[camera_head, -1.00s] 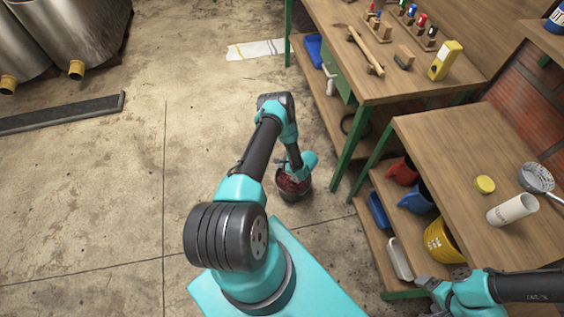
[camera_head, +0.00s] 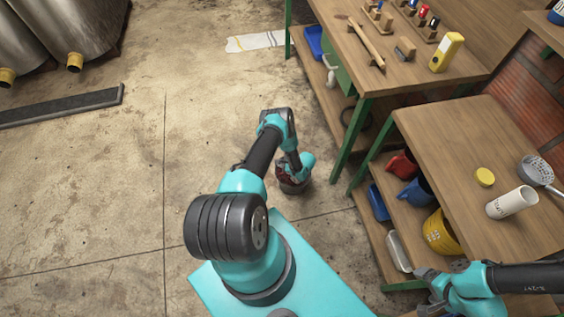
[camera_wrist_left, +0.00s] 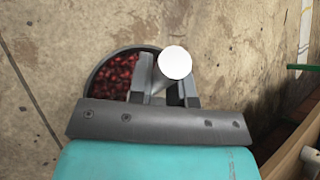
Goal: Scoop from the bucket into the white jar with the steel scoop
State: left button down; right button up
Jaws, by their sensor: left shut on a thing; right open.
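The dark bucket (camera_head: 297,188) stands on the floor and holds red fruit (camera_wrist_left: 115,75). My left gripper (camera_wrist_left: 168,88) is over the bucket, shut on the steel scoop (camera_wrist_left: 175,62). Only the scoop's pale round handle end shows in the left wrist view; its bowl is hidden, so I cannot tell what it holds. In the head view my left wrist covers much of the bucket. My right gripper (camera_head: 428,276) is open and empty, beside that table's near left corner.
A yellow lid (camera_head: 485,177) and a strainer (camera_head: 535,171) are near the jar on the wooden table (camera_head: 450,140). Red and blue jugs and a yellow bucket (camera_head: 441,232) sit on the shelf below. The floor left of my left arm is mostly clear.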

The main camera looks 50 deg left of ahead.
pick_arm(q)
jog(key=shift+f, duration=2.95)
jog(key=shift+r, duration=4.6)
jog(key=a+f+t+h, duration=0.1)
jog(key=h, duration=0.1)
jog(key=s+a+f+t+h, duration=0.1)
jog(key=h, duration=0.1)
jog(key=s+a+f+t+h, duration=0.1)
jog(key=shift+s+a+n+t+h, duration=0.1)
jog(key=shift+a+n+t+h, duration=0.2)
jog(key=shift+h, duration=0.1)
